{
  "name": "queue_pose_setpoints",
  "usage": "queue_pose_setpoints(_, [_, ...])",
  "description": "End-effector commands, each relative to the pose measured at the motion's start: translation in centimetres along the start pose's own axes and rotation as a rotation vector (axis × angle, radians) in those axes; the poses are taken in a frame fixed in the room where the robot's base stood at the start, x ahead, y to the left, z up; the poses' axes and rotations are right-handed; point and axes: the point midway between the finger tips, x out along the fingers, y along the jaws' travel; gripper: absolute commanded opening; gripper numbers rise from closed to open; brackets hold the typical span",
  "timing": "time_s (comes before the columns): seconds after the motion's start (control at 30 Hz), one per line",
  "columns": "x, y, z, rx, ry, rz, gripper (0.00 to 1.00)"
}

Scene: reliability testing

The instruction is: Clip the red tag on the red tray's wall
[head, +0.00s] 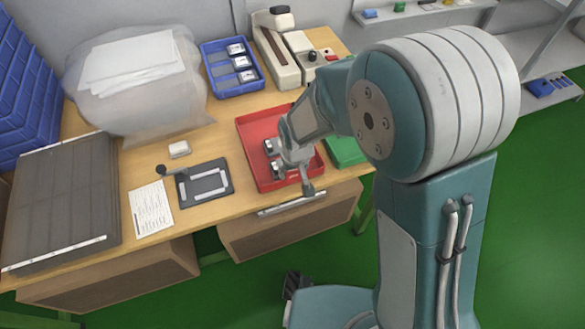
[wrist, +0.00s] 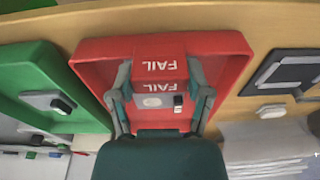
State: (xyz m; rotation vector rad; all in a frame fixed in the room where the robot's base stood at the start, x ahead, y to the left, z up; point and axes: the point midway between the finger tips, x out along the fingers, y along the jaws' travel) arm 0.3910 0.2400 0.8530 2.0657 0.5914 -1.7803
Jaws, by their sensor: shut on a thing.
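The red tray (head: 252,128) lies on the bench, and it fills the middle of the wrist view (wrist: 228,48). My gripper (head: 306,178) is low at the tray's front right part. In the wrist view my gripper (wrist: 161,90) has a finger on each side of the red tag (wrist: 160,76), shut on it. Two lines reading FAIL show there, one above the other. The tag overlaps the tray's red in the picture; whether it touches or straddles the wall, I cannot tell. The head view hides the tag behind my gripper.
Grey devices (head: 271,146) sit in the red tray. A green tray (head: 345,150) stands to its right, partly behind my arm. A blue tray (head: 222,86) with devices is behind. A dark fixture (head: 204,183) and a paper sheet (head: 151,207) lie to the left.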

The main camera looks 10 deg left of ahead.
Motion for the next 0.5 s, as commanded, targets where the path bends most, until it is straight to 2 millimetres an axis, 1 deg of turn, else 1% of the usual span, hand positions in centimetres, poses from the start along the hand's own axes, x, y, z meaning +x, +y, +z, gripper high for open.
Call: queue_pose_setpoints(0.5, [0.55, 0.01, 0.09, 0.000, 0.000, 0.000, 0.28])
